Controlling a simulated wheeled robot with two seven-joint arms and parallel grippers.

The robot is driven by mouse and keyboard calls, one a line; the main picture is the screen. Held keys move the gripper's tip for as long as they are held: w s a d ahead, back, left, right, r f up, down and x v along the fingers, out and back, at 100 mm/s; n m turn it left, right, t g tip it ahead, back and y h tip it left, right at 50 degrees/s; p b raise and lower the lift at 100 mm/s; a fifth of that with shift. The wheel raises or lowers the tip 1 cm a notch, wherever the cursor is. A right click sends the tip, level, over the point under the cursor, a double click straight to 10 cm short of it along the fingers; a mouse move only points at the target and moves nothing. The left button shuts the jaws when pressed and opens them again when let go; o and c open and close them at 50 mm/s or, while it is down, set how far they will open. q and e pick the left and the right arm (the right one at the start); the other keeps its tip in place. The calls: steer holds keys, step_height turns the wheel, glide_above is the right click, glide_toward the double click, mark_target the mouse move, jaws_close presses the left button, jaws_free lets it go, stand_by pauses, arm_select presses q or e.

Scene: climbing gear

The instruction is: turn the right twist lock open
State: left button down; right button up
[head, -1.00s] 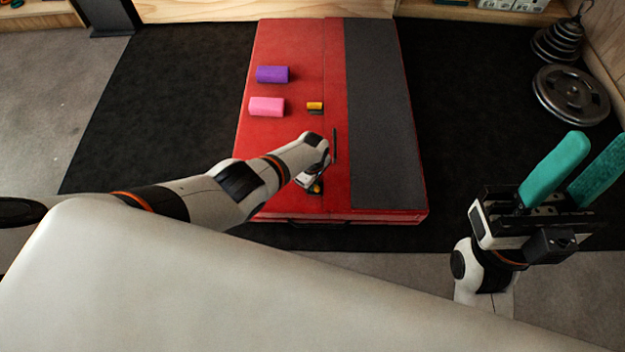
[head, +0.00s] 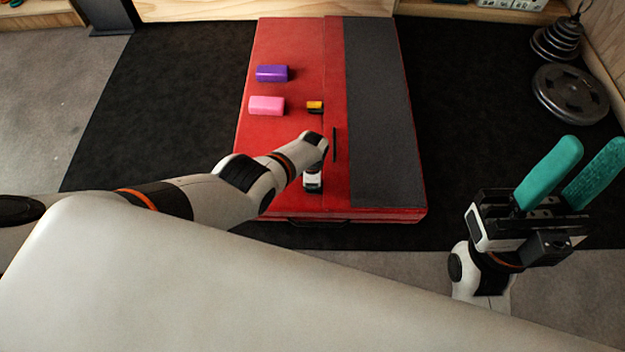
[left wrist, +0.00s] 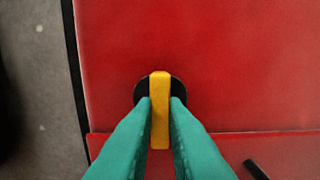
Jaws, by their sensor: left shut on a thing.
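A twist lock with a yellow handle (left wrist: 160,84) on a round black base (left wrist: 177,90) sits on the red mat (left wrist: 210,50) in the left wrist view. The teal fingers of my left gripper (left wrist: 160,105) are on both sides of this handle, shut on it. In the head view my left wrist hides this lock near the mat's front edge. A second twist lock, yellow and black (head: 314,105), lies farther back on the mat (head: 292,45). My right gripper (head: 585,160) is open and empty, off the mat at the right.
A purple block (head: 272,73) and a pink block (head: 267,105) lie on the mat's left side. A dark grey strip (head: 380,110) covers its right side. Weight plates (head: 570,95) lie at the far right. The black floor (head: 165,95) left of the mat is clear.

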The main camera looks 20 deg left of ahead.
arm_select(q)
steer(key=shift+s+a, duration=0.1)
steer(key=shift+a, duration=0.15)
steer(key=c, duration=1.5)
jaws_free()
steer(key=shift+o, duration=0.2)
steer(key=shift+d, duration=0.1)
